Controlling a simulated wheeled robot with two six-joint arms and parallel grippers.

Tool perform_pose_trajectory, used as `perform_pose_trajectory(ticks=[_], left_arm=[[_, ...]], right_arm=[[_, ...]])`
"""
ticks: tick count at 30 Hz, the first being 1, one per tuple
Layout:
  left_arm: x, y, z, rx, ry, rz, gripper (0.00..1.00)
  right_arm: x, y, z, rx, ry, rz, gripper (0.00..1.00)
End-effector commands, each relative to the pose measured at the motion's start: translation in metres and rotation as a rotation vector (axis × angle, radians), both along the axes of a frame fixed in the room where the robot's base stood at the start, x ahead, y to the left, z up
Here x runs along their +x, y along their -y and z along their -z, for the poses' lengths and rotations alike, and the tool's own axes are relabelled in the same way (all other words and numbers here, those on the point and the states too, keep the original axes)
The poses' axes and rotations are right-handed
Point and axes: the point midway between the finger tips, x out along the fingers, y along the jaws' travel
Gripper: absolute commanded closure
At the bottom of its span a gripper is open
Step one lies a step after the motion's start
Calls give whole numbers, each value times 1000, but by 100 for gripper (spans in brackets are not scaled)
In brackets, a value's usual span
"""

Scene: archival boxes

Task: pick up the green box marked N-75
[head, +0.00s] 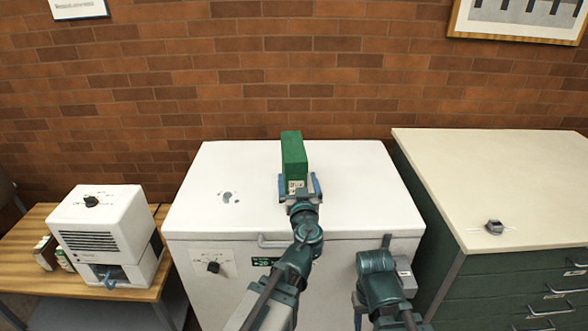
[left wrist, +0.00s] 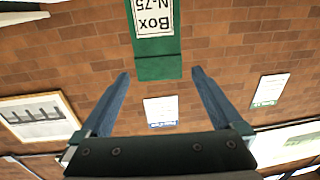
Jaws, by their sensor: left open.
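The green box marked N-75 (head: 293,152) stands upright on the white chest freezer. Its white label faces me, low on the front, and is partly hidden by my left gripper. In the left wrist view the box (left wrist: 158,66) is upside down at the top, with "Box N-75" readable. My left gripper (head: 300,186) is open at the front of the box, with one blue finger to each side. In the left wrist view the box shows between and past the fingertips (left wrist: 160,71), with gaps at both sides. My right gripper (head: 396,258) is low by the freezer's front right; its jaws are unclear.
The freezer top (head: 225,165) is otherwise clear. A white machine (head: 105,230) stands on a wooden table (head: 40,215) at left. A green drawer cabinet with a cream top (head: 500,165) stands at right, holding a small grey object (head: 494,227). A brick wall is behind.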

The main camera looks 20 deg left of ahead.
Motion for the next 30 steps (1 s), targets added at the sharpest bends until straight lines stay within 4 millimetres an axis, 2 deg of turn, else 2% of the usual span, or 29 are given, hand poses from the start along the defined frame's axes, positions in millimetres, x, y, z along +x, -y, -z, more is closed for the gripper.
perform_pose_trajectory(ticks=[12,23,30], left_arm=[[68,-25,0,0,-1,-3,0],[80,-29,-1,0,-1,-1,0],[113,-39,-3,0,-1,-3,0]], right_arm=[[0,0,0,0,0,0,50],[0,0,-1,0,0,0,50],[0,0,-4,0,0,0,50]])
